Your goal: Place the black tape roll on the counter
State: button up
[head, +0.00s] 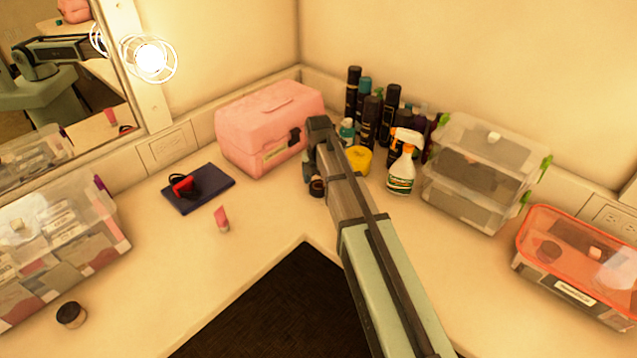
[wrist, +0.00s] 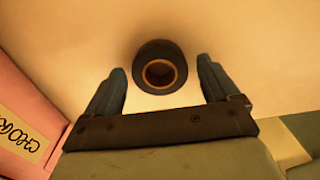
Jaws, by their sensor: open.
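The black tape roll (wrist: 160,47) shows in the wrist view as a dark ring with a brown inner core. It sits between and slightly beyond the two fingertips of my gripper (wrist: 162,66), with a gap on each side. In the head view the roll (head: 317,187) appears to rest on the white counter (head: 265,215), just below my gripper (head: 309,168) and in front of the pink case. My gripper is open and holds nothing. My arm hides part of the counter around the roll.
A pink case (head: 268,125) stands close on the left. A yellow roll (head: 359,159), a spray bottle (head: 402,168) and several dark bottles stand behind and to the right. Clear bins (head: 478,170) stand further right. The front-left counter is mostly clear, around a small pink tube (head: 221,218).

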aim_at(318, 186)
notch_tip(318, 186, up, 12)
jog(key=shift+r, duration=0.2)
dwell(0.7)
jog(key=shift+o, duration=0.3)
